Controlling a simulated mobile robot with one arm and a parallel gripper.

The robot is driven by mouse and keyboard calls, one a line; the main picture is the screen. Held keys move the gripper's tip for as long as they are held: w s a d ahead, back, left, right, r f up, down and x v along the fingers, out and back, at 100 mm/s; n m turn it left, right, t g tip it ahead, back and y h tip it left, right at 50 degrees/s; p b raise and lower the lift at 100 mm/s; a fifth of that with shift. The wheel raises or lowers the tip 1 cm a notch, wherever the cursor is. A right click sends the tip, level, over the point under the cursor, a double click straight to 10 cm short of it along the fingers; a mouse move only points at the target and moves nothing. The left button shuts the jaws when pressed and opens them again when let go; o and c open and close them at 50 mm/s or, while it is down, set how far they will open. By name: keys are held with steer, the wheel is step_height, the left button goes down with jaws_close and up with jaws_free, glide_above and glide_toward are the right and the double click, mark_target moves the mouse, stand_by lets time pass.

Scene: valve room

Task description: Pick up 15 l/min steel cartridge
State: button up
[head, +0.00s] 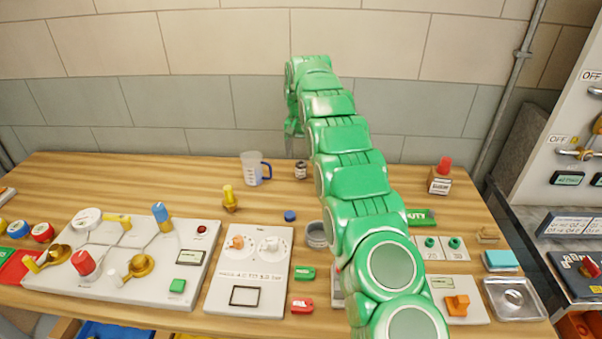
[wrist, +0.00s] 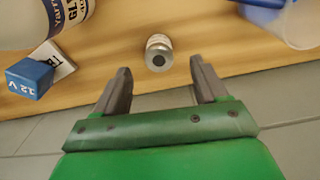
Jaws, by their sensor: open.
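A small silver cylinder (wrist: 158,52), likely the steel cartridge, stands on the wooden table in the wrist view. It shows a dark round centre on its near end, and no flow marking can be read on it. In the head view a small metallic cylinder (head: 300,171) stands near the back of the table, right of the measuring jug. My gripper (wrist: 161,74) is open, and the cylinder lies just beyond its fingertips, roughly centred between them. Nothing is between the fingers. In the head view my green arm reaches over the table and largely hides the gripper.
The measuring jug (head: 251,169) with a blue handle stands close left of the cylinder. The wrist view shows a white labelled bottle (wrist: 68,14) and a blue 12 V block (wrist: 29,77). The tiled wall (head: 190,103) is close behind. Valve panels (head: 247,290) fill the table's front.

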mark_target(301, 162)
steer(key=shift+w+d+f, duration=0.1)
steer(key=shift+w+f, duration=0.05)
steer(key=shift+f, duration=3.8)
jaws_close()
